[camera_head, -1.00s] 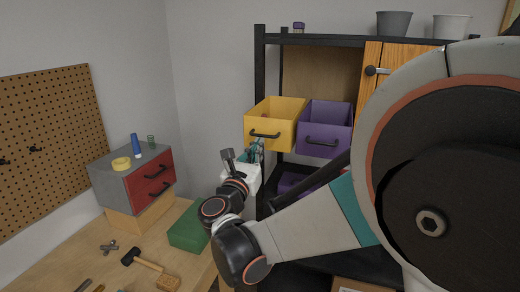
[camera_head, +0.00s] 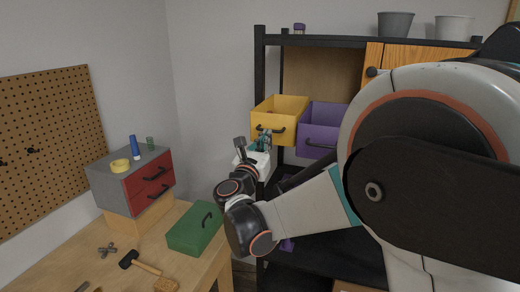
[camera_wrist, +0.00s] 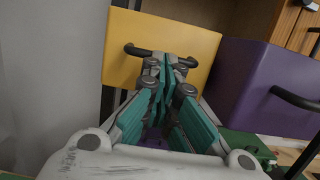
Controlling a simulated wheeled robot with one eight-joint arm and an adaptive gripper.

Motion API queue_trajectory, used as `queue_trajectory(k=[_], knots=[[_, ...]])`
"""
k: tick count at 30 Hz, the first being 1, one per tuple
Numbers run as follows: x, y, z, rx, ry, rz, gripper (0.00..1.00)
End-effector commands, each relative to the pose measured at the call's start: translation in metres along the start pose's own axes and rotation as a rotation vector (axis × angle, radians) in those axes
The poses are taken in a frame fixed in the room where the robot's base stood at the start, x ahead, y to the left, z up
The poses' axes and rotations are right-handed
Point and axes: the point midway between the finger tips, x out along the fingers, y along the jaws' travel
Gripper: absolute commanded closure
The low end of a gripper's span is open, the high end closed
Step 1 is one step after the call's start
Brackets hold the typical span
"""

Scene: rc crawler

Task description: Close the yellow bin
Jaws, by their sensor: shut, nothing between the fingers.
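The yellow bin (camera_head: 284,106) sticks out of the shelf at upper centre in the head view, with its open top showing. Its front face (camera_wrist: 195,45) fills the upper middle of the wrist view, with a dark bar handle (camera_wrist: 140,51) across it. My gripper (camera_head: 263,141) is at the front of the bin, by the handle. In the wrist view my gripper (camera_wrist: 167,64) is shut and empty, its tips overlapping the handle area. They look close to or against the front face; exact contact is hidden.
A purple bin (camera_head: 319,119) sticks out just right of the yellow bin, with its own dark handle. A black shelf post (camera_head: 260,70) stands left. A green box (camera_head: 194,229) and a grey and red drawer unit (camera_head: 148,183) are on the workbench. My arm covers the right side.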

Motion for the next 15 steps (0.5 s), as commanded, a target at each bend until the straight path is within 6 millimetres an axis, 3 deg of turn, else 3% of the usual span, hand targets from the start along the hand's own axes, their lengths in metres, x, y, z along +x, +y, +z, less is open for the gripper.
queue_trajectory(k=[6, 15], knots=[[0.057, -0.001, -0.012, -0.001, -0.001, -0.002, 1.0], [0.118, -0.001, -0.024, 0.0, 0.0, -0.001, 1.0]])
